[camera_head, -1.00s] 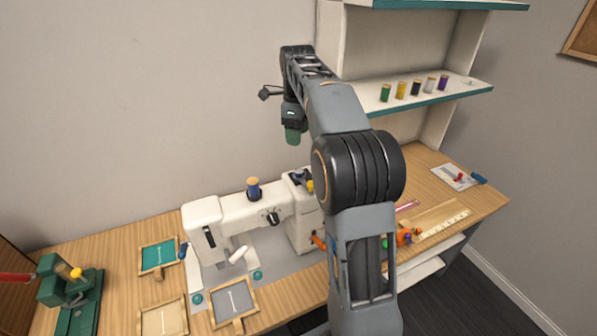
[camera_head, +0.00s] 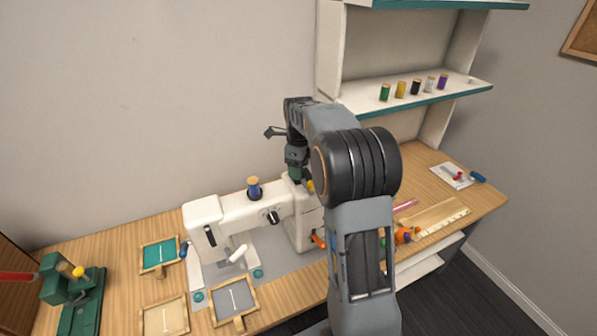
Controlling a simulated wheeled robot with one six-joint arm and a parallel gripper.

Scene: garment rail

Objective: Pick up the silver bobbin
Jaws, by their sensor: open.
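My gripper (camera_head: 296,176) points down at the right end of the white sewing machine (camera_head: 230,214), close to its top. Its fingertips are small and partly lost against the machine; it is open. I cannot make out a silver bobbin for certain. A pale grey-white spool (camera_head: 429,85) stands upright on the shelf, between a black spool (camera_head: 416,87) and a purple spool (camera_head: 442,82), well to the right of my gripper. A blue spool (camera_head: 254,188) stands upright on the machine top, left of my gripper. A small yellow thing (camera_head: 310,186) shows beside the gripper.
The shelf (camera_head: 474,87) also bears green and yellow spools. On the table are a teal frame (camera_head: 159,254), a grey frame (camera_head: 234,300), a wooden frame (camera_head: 163,318) and a green clamp-like device (camera_head: 76,290). Orange items (camera_head: 404,235) and a ruler (camera_head: 445,222) lie right of my arm.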

